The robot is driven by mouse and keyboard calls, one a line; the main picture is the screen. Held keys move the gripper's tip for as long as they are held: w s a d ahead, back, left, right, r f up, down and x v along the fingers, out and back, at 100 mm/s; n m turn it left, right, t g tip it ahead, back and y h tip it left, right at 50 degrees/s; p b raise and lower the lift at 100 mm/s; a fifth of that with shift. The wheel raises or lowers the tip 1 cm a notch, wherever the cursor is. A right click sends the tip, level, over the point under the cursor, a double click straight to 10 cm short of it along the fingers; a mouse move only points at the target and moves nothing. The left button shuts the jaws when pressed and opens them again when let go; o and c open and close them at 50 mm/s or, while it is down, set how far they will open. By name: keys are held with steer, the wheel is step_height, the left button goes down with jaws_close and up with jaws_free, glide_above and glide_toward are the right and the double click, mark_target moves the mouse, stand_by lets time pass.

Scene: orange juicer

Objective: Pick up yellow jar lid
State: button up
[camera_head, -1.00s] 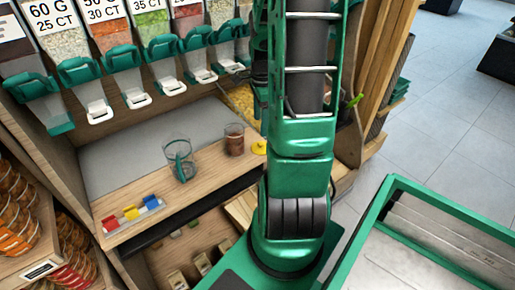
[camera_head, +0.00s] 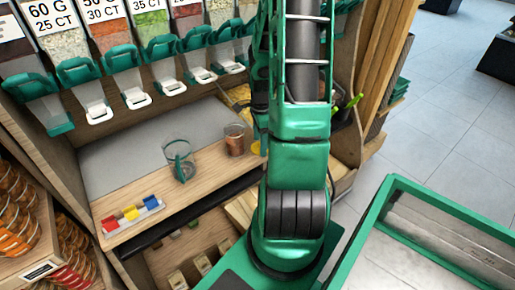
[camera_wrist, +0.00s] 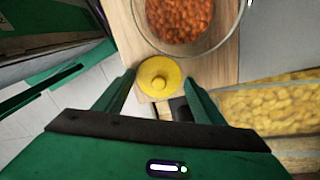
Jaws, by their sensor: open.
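The yellow jar lid (camera_wrist: 160,77) is round with a small raised knob and lies near the edge of the wooden counter. In the wrist view it shows between and slightly beyond the fingertips of my gripper (camera_wrist: 160,86). My gripper is open and empty, with one finger on either side of the lid in the picture. Whether the fingers are down at its height I cannot tell. In the head view only a sliver of the lid (camera_head: 257,148) shows beside my arm, and my gripper is hidden.
A glass jar of orange-brown pieces (camera_wrist: 188,20) stands right beside the lid; it also shows in the head view (camera_head: 235,140). A glass container with a green scoop (camera_head: 180,160) stands further left. Several dispensers (camera_head: 125,80) hang above the counter. A bin of yellow pieces (camera_wrist: 270,105) is at the right.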

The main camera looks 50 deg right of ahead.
steer(key=c, duration=1.2)
steer(key=shift+o, duration=0.2)
